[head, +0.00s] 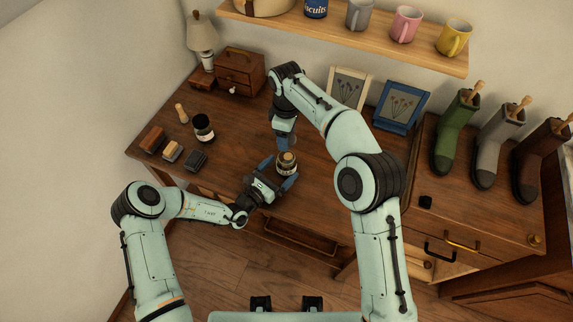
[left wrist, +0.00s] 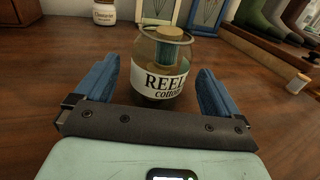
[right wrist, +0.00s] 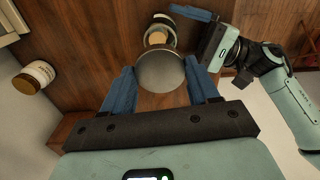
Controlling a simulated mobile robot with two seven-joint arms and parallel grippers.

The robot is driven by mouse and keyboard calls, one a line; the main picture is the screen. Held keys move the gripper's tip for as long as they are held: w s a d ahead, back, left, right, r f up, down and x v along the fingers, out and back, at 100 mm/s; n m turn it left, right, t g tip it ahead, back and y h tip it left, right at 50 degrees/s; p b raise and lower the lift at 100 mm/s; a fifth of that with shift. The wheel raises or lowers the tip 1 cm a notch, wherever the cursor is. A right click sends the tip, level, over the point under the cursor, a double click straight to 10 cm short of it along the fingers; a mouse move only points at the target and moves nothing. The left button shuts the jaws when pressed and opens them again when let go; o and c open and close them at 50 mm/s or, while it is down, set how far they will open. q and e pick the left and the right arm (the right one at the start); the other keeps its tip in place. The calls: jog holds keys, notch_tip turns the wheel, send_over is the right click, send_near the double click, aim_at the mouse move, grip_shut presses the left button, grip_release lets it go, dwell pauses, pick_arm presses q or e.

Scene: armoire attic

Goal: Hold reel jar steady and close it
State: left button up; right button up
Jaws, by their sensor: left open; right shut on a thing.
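The reel jar (head: 287,168) is a clear glass jar standing upright on the desk, with an uncovered rim. In the left wrist view the jar (left wrist: 165,82) shows a "REEL cotton" label and a wooden reel with teal thread inside. My left gripper (head: 278,175) is open, with one finger on each side of the jar and visible gaps in the left wrist view. My right gripper (right wrist: 160,88) is shut on a round grey lid (right wrist: 160,70), held apart from the jar (right wrist: 158,30).
Framed pictures (head: 400,105) stand at the back. Boots (head: 455,130) stand on the right. A shelf with mugs (head: 405,24) overhangs the back.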

pick_arm(q)
jog(key=shift+x, duration=1.3)
jog(key=shift+c, duration=0.4)
jog(key=c, duration=1.4)
jog(key=shift+c, duration=0.2)
pick_arm(e)
send_over(286, 157)
jog(key=shift+f, duration=2.5)
jog(key=shift+f, duration=0.85)
jog(key=shift+f, duration=0.6)
